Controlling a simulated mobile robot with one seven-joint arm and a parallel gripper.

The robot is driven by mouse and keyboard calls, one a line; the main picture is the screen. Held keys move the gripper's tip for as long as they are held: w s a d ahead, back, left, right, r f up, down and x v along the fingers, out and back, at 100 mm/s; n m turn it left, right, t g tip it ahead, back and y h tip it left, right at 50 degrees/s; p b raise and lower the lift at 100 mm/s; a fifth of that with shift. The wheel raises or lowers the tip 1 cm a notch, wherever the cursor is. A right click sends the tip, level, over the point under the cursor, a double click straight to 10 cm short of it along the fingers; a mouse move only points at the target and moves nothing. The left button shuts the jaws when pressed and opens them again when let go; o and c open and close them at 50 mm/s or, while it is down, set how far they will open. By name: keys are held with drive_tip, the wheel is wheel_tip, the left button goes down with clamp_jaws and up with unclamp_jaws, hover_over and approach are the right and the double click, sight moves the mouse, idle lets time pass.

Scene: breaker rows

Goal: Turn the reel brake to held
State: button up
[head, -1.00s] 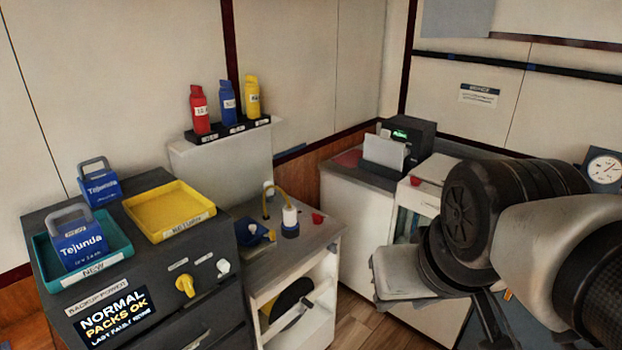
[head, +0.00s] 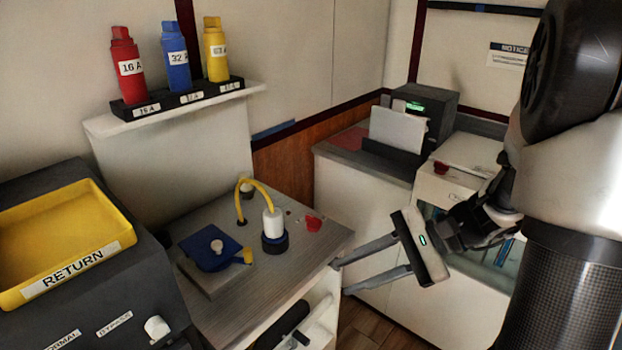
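A red knob (head: 313,223) sits on the right part of the grey counter (head: 225,310), beside small marks. No label that I can read names it as the reel brake. Under the counter, a dark round part (head: 283,325) shows at the lower edge, mostly cut off. A second red knob (head: 440,167) sits on the white cabinet to the right. My gripper (head: 341,277) is just right of the counter's front right edge, fingers pointing left. The fingers are apart with nothing between them. I cannot tell whether they touch the counter edge.
On the counter stand a white plug with yellow cable (head: 273,224) and a blue plate (head: 210,248). Red, blue and yellow bottles (head: 176,58) stand on a ledge behind. A yellow RETURN tray (head: 60,225) is at left. The white cabinet (head: 470,300) stands behind my gripper.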

drive_tip(key=w+d+f+m+t+y+b, duration=0.1)
drive_tip(key=w+d+f+m+t+b, duration=0.3)
drive_tip(key=d+f+m+t, duration=0.5)
drive_tip(key=w+d+f+m+t+b, duration=0.35)
drive_tip(key=d+f+m, duration=0.2)
drive_tip(key=f, duration=0.75)
drive_tip(key=b+x, duration=0.2)
drive_tip(key=x, duration=1.5)
drive_tip(key=shift+w+f+g+b, duration=0.25)
drive_tip(key=shift+f+g+b, duration=0.1)
drive_tip(key=shift+f+b, duration=0.1)
drive_tip(key=shift+n, duration=0.25)
drive_tip(key=shift+c, duration=0.4)
clamp_jaws()
